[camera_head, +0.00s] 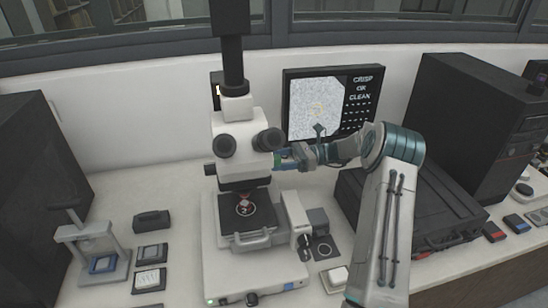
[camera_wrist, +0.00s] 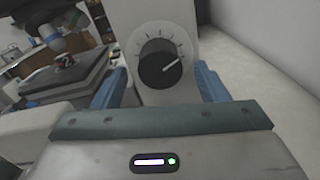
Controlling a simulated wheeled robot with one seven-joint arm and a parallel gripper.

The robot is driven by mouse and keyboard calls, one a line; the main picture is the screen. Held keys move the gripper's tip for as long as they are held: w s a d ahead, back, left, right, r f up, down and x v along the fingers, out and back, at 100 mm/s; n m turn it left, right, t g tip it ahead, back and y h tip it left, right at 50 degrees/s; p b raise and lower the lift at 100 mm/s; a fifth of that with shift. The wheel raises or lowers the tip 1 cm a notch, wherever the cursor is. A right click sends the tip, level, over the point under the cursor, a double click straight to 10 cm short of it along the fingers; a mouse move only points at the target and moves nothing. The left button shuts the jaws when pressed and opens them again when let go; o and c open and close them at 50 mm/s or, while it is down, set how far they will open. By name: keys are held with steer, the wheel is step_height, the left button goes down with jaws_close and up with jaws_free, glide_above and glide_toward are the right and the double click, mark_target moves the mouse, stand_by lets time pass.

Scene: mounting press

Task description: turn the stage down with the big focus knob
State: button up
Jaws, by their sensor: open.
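The white microscope (camera_head: 238,130) stands in the middle of the bench, with its dark stage (camera_head: 262,222) under the objective. My gripper (camera_head: 279,160) is up at the right side of the microscope head. In the wrist view, its blue fingers (camera_wrist: 160,84) are spread apart, with a black knob (camera_wrist: 161,64) on a white face between and beyond them. This knob has a white pointer line towards the upper right and tick marks around it. Contact is not visible.
A monitor (camera_head: 316,104) reading "CRISP OR CLEAN" stands behind my arm. A black case (camera_head: 430,212) and a dark computer tower (camera_head: 470,120) are at the right. A small press stand (camera_head: 92,240) and several small boxes lie at the left.

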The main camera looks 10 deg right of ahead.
steer(key=shift+a, duration=0.7)
steer(key=c, duration=1)
